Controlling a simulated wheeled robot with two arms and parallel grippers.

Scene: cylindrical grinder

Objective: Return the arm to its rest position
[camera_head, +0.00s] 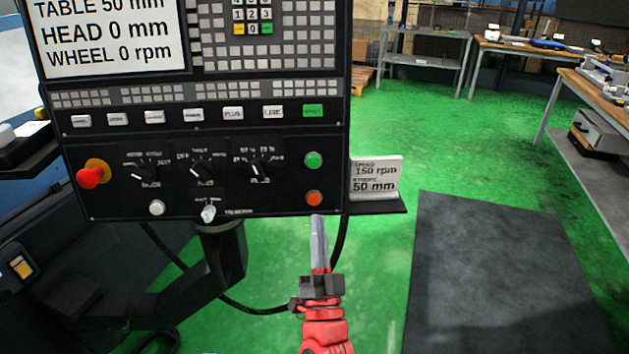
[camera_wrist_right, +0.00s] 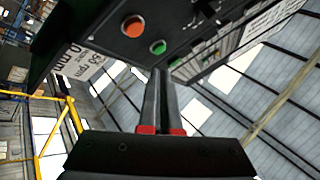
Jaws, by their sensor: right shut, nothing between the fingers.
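My right gripper (camera_head: 318,228) is shut and empty. In the head view its fingertips point up, just below the orange button (camera_head: 314,198) at the lower right of the control panel (camera_head: 270,190). The green button (camera_head: 313,160) sits above the orange one. In the right wrist view the closed fingers (camera_wrist_right: 160,75) rise close to the panel, with the green button (camera_wrist_right: 158,47) by the tips and the orange button (camera_wrist_right: 133,26) further left. I cannot tell whether the tips touch the panel. My left gripper is not in view.
A red emergency knob (camera_head: 90,176) sticks out at the panel's left. A white card (camera_head: 376,180) stands on a small shelf right of the panel. A dark mat (camera_head: 500,270) lies on the green floor. Workbenches (camera_head: 600,97) stand at the right, with open floor between.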

